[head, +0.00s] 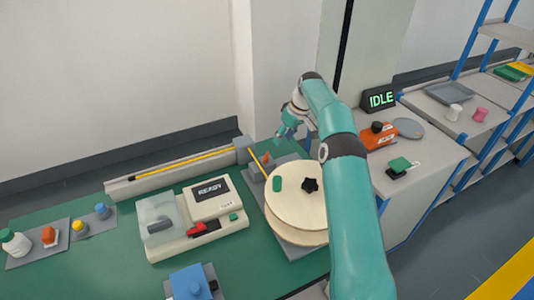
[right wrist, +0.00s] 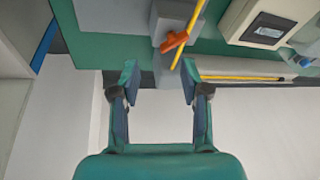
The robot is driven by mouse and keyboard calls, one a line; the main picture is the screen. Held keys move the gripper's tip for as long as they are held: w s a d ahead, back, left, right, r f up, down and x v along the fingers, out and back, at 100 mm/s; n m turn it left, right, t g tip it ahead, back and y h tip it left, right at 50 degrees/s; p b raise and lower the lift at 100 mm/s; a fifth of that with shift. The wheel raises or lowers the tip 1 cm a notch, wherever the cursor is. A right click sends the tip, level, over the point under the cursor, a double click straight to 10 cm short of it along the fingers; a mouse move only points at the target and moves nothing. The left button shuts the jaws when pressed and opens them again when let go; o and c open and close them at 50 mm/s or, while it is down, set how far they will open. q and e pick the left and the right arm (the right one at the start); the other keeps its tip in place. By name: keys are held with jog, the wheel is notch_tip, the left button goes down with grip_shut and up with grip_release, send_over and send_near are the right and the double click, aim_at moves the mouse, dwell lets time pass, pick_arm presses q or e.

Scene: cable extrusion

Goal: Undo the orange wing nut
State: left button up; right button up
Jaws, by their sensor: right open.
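The orange wing nut (head: 266,158) sits on a grey block (head: 256,172) at the back of the green bench, beside the yellow cable and behind the cream reel. In the right wrist view the wing nut (right wrist: 174,41) shows clearly on its grey block, next to the yellow cable. My right gripper (head: 287,132) is above the back edge of the bench, beyond and right of the wing nut. In the right wrist view its two fingers (right wrist: 159,76) are apart with nothing held between them, and the wing nut lies ahead of the fingertips, apart from them. My left gripper is not in view.
The yellow cable (head: 185,162) runs along a grey rail to the block. A cream reel (head: 296,192) with a black knob stands in front. A machine reading READY (head: 212,192) is to its left. An IDLE sign (head: 380,98) stands on the right bench.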

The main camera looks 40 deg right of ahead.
jog(key=s+d+f+m+g+h, duration=0.1)
jog(key=s+f+m, duration=0.1)
jog(key=m, duration=0.3)
jog(key=m+h+b, duration=0.3)
jog(key=m+h, duration=0.1)
jog(key=m, duration=0.3)
send_near(265, 156)
jog(key=p+x, duration=0.4)
jog(key=x, duration=0.5)
jog(key=shift+d+f+p, duration=0.15)
jog(key=shift+f+p, duration=0.15)
jog(key=shift+f, duration=0.05)
jog(key=shift+g, duration=0.3)
grip_shut()
